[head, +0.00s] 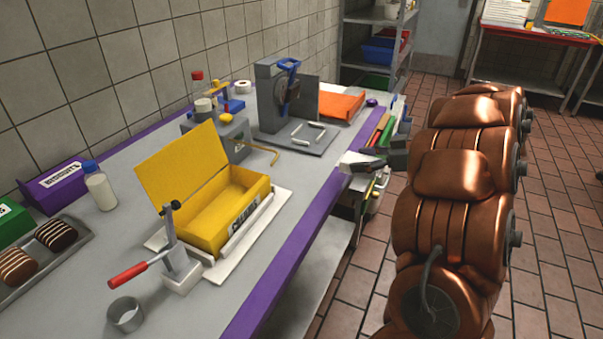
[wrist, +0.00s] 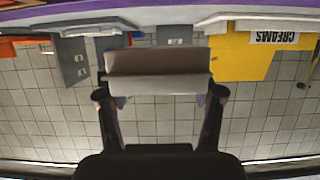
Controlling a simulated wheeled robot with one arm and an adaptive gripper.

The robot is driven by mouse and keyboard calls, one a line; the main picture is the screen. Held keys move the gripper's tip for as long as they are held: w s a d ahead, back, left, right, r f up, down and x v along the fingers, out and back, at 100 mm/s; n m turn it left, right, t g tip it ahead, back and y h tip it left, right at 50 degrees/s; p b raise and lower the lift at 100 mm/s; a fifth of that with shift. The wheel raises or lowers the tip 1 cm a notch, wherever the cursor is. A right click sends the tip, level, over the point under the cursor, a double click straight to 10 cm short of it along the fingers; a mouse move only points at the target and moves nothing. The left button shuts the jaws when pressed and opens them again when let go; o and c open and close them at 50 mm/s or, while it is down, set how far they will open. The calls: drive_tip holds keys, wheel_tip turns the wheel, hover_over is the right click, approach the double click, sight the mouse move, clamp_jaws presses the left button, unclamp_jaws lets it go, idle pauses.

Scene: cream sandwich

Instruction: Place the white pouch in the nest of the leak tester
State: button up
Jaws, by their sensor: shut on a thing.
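My gripper (wrist: 158,97) is shut on the white pouch (wrist: 158,62), which spans between the two dark fingers in the wrist view. In the head view my gripper (head: 374,162) is at the right, just off the bench's purple edge, with the pale pouch (head: 357,161) at its tips. A grey machine (head: 268,98) with a blue handle stands farther back. White rails frame a bare spot (head: 308,133) on its grey base plate. I cannot tell for sure that this is the leak tester. The pouch is apart from it.
A yellow box (head: 216,208) with its lid up stands mid-bench, beside a red-handled lever clamp (head: 128,276). A metal ring (head: 126,315), a bottle (head: 100,187) and a tray of chocolate pieces (head: 75,262) are nearer. An orange item (head: 341,105) lies behind the grey machine.

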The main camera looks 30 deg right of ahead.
hover_over(302, 173)
drive_tip(key=s, duration=0.1)
drive_tip(key=shift+d+f, duration=0.35)
drive_tip(key=shift+f, duration=0.35)
drive_tip(key=shift+w+a+f+p, duration=0.15)
drive_tip(key=shift+w+a+f, duration=0.1)
drive_tip(key=shift+f, duration=0.3)
drive_tip(key=shift+w+a+f+p, duration=0.1)
drive_tip(key=shift+w+f+p, duration=0.1)
drive_tip(key=shift+f, duration=0.85)
drive_tip(key=shift+f, duration=0.25)
drive_tip(key=o, duration=1.1)
drive_tip(key=shift+f+b, duration=0.2)
drive_tip(key=shift+b, duration=0.5)
drive_tip(key=v, duration=0.8)
drive_tip(key=shift+w+a+r+p, duration=0.1)
drive_tip(key=shift+a+r+p, duration=0.05)
drive_tip(key=shift+r+p, duration=0.2)
